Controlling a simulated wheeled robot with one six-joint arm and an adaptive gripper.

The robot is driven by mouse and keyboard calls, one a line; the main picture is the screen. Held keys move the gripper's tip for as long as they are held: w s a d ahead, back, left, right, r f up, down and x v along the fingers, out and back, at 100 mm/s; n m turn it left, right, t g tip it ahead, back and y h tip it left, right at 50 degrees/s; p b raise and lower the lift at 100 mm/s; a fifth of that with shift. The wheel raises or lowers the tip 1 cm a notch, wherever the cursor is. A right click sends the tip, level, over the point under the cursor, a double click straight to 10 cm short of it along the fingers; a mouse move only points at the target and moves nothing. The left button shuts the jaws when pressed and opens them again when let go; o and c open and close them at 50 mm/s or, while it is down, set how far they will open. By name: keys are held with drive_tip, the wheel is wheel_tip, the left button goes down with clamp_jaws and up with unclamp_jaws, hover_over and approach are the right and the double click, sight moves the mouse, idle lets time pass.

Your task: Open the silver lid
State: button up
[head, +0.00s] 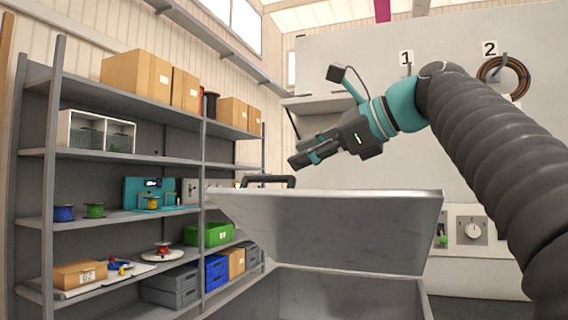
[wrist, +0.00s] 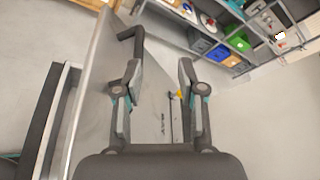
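The silver lid (head: 330,230) stands raised and tilted over its grey box (head: 345,295), whose inside shows below it. The lid's dark handle (head: 268,180) is at its upper left edge in the head view. In the wrist view, the lid (wrist: 97,85) is a grey panel at left and the handle (wrist: 130,45) is near the left fingertip. My gripper (head: 295,161) is just above the handle in the head view. In the wrist view, my gripper (wrist: 160,66) is open, with nothing seen between its fingers. Whether a finger touches the handle, I cannot tell.
A grey shelf rack (head: 110,155) at left holds cardboard boxes, coloured reels and a green bin (head: 208,234). A wall panel (head: 470,230) with a dial is at right. A cable coil (head: 503,77) hangs under the number 2. Open floor shows right in the wrist view.

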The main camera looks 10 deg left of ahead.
drive_tip(key=v, duration=0.4)
drive_tip(key=shift+d, duration=0.25)
drive_tip(key=shift+s, duration=0.1)
